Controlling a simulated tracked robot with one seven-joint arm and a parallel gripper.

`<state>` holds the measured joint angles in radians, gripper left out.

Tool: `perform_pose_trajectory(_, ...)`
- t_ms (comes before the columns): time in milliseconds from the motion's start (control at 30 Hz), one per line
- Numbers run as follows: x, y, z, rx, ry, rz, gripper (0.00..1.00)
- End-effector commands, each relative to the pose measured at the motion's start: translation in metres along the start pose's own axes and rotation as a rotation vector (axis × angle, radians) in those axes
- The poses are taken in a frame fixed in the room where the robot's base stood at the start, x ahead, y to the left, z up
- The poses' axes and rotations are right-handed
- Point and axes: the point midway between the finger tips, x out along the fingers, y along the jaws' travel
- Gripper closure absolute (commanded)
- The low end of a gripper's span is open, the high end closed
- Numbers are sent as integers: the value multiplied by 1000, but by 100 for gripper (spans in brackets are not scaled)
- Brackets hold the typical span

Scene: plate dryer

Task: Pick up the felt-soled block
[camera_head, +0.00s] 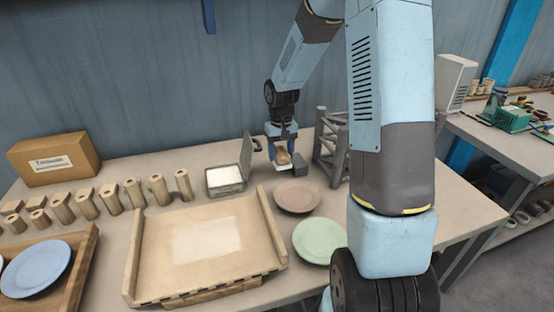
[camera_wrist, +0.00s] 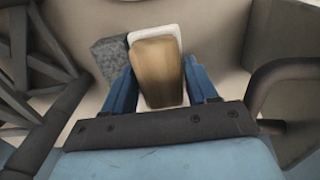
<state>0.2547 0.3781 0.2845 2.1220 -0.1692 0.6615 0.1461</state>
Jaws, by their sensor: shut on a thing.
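The felt-soled block (camera_head: 282,157) is a brown wooden block with a pale sole, near the back of the table. In the wrist view the block (camera_wrist: 158,72) sits between my blue fingers, its white sole showing around its far end. My gripper (camera_head: 281,150) points down and is shut on the block. Whether the sole touches the table or hangs just above it, I cannot tell.
A grey block (camera_head: 302,165) sits close beside the held block. A grey rack (camera_head: 327,150) stands to the right, an open case (camera_head: 224,178) to the left. A brown plate (camera_head: 297,195) and green plate (camera_head: 319,240) lie in front, beside a wooden tray (camera_head: 150,245).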

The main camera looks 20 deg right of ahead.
Motion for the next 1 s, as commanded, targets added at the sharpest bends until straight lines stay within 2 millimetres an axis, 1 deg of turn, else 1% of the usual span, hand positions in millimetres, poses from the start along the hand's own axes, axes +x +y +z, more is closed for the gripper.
perform_pose_trajectory(33, -10, 2, 7, 1, 3, 2, 79)
perform_pose_trajectory(233, -42, 7, 34, 1, 4, 2, 79)
perform_pose_trajectory(400, -55, 13, 67, 2, 2, 1, 79)
perform_pose_trajectory(600, -67, 18, 96, 0, 0, 1, 79)
perform_pose_trajectory(800, -75, 22, 112, -1, 1, 1, 79)
perform_pose_trajectory(1000, -77, 22, 119, 0, 0, 0, 79)
